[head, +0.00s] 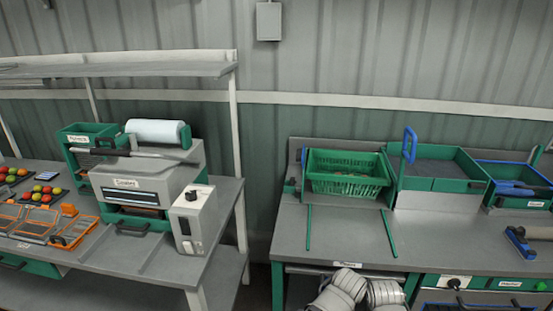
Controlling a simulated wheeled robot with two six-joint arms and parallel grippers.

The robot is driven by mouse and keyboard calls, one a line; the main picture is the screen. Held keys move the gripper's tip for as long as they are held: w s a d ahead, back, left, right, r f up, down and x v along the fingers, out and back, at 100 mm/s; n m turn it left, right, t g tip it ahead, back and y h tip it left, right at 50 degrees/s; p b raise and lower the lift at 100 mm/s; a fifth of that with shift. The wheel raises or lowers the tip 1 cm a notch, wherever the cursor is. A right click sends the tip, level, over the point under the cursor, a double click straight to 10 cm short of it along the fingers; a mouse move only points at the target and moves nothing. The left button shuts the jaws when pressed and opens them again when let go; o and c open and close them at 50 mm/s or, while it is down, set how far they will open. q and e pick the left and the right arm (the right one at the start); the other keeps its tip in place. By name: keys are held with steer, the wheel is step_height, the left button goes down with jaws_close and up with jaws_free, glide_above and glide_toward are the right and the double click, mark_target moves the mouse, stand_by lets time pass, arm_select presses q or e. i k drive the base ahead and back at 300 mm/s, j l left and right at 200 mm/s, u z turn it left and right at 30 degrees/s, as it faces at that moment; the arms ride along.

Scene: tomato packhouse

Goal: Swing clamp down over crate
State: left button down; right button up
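A green slatted crate (345,183) sits at the back of the right-hand bench (345,235), against a grey backboard. A blue loop handle (410,145) stands upright just right of the crate, on a green upright piece; it looks like the clamp and is raised, not lying over the crate. A small dark and green fitting (292,187) is at the crate's left side. Neither gripper can be made out; only pale ribbed parts, probably my own arms, show at the bottom edge below the bench front.
Two green strips (388,233) lie on the bench before the crate. A green-walled bin (460,184) stands right of the clamp, then a blue-rimmed tray (482,166) with tools. A blue tool (519,243) lies at the right. The bench middle is clear. A sealing machine (128,187) stands on the left bench.

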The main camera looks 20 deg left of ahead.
mark_target(300, 157)
steer(key=k+j, duration=0.1)
steer(key=j, duration=0.25)
steer(key=k+j, duration=0.15)
steer(key=j, duration=0.25)
steer(key=k+j, duration=0.1)
steer(key=j, duration=0.25)
steer(key=k+j, duration=0.1)
steer(key=j, duration=0.25)
steer(key=k+j, duration=0.1)
steer(key=j, duration=0.3)
steer(key=i+l+u, duration=0.4)
steer(key=l, duration=0.25)
steer(key=i+l+u, duration=0.2)
steer(key=l, duration=0.2)
steer(key=i+l+u, duration=0.15)
steer(key=l, duration=0.25)
